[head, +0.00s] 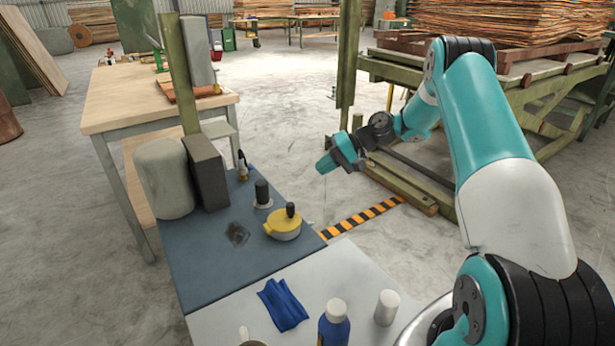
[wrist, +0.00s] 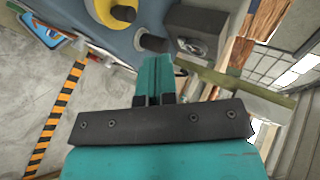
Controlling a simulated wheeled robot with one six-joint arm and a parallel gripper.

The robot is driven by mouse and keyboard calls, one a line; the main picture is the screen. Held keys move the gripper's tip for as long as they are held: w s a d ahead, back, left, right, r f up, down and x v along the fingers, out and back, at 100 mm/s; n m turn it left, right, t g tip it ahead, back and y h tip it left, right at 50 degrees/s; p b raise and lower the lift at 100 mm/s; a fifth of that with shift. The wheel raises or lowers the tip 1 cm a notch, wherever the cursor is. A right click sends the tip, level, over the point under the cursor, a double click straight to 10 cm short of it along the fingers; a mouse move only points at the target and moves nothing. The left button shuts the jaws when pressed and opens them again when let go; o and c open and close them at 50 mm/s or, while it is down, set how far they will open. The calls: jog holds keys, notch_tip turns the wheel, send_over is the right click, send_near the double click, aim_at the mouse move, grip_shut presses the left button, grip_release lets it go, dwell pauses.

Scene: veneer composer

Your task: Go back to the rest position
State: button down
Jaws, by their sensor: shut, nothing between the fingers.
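My gripper (head: 326,164) is held in the air past the right edge of the blue-grey bench top, at the end of my teal and white arm. In the wrist view its two teal fingers (wrist: 153,75) lie together, shut with nothing between them. It touches nothing that I can see. A yellow round pot-like thing with a black knob (head: 283,224) stands on the bench top, lower left of the gripper in the head view. It also shows at the top of the wrist view (wrist: 101,14).
The bench top (head: 200,255) also holds a black-topped cylinder (head: 262,192) and a dark box (head: 207,171). A blue cloth (head: 283,304), a blue bottle (head: 334,325) and a white cup (head: 387,307) are on the pale near surface. A green frame with veneer stacks (head: 500,95) stands right.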

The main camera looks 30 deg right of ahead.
jog(key=s+a+r+n+g+h+p, duration=0.1)
jog(key=s+a+r+n+g+p, duration=0.15)
jog(key=s+a+r, duration=0.5)
jog(key=s+a+r+n+g+h+p, duration=0.1)
jog(key=s+a+r+n, duration=0.15)
jog(key=a+r, duration=0.85)
jog(key=s+a+r+n+h+p, duration=0.1)
jog(key=s+a+n, duration=0.1)
jog(key=s, duration=0.5)
jog(key=s+a+r+n+g+h+p, duration=0.1)
jog(key=s+a, duration=0.3)
jog(key=s, duration=0.4)
jog(key=s+a+r+n+h+p, duration=0.1)
jog(key=s+a+r+n+p, duration=0.1)
jog(key=s, duration=0.6)
jog(key=shift+s+a+r+n+h, duration=0.3)
jog(key=shift+a+n, duration=0.2)
jog(key=shift+n, duration=0.2)
